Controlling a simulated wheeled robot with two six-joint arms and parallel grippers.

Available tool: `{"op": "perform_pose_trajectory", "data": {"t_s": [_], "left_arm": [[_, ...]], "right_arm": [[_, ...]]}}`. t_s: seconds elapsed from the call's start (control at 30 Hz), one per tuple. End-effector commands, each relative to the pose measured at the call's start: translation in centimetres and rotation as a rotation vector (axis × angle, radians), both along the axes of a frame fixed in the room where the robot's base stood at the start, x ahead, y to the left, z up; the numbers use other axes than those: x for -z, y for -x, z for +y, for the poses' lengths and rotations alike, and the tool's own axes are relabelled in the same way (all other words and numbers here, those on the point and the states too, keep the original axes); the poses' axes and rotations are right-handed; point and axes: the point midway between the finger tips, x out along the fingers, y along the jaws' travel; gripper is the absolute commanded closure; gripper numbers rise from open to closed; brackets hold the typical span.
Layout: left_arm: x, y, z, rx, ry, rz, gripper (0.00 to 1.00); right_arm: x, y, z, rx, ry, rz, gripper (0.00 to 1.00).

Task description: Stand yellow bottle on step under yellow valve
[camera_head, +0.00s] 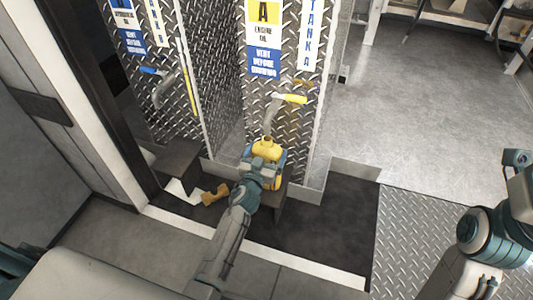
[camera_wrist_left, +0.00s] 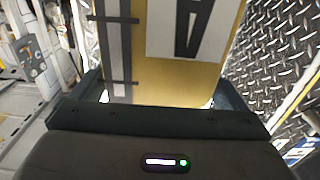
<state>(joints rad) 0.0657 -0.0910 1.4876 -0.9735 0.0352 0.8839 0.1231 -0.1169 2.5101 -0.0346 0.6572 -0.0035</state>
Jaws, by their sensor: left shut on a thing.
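The yellow bottle (camera_head: 267,149) stands roughly upright in front of the panel marked A, below the yellow valve (camera_head: 291,99) and its spout. My left gripper (camera_head: 262,170) is shut on the bottle. In the left wrist view the bottle's yellow side (camera_wrist_left: 150,82), with part of a black A on a white label, fills the space between my fingers. A dark step (camera_head: 283,197) shows just below and right of the gripper. The gripper hides the bottle's base, so I cannot tell whether it touches the step.
A blue-handled valve (camera_head: 154,71) is on the left panel, with another dark step (camera_head: 177,158) below it. Crumpled white and brown things (camera_head: 200,193) lie on the dark floor left of my gripper. Open grey floor (camera_head: 420,130) lies to the right.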

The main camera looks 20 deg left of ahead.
Motion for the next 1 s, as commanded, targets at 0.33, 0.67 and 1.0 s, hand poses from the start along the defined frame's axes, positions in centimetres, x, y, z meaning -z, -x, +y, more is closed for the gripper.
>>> {"op": "perform_pose_trajectory", "data": {"t_s": [0.33, 0.67, 1.0], "left_arm": [[0.1, 0.0, 0.0, 0.0, 0.0, 0.0, 0.0], [0.0, 0.5, 0.0, 0.0, 0.001, 0.002, 0.0], [0.0, 7.4, 0.2, -0.001, 0.002, 0.003, 0.0]], "right_arm": [[-0.4, 0.1, 0.0, -0.003, -0.006, -0.014, 0.41], [-0.5, 0.1, 0.0, 0.0, -0.004, -0.011, 0.41], [2.0, 0.0, 0.4, 0.012, 0.051, 0.079, 0.41]]}}
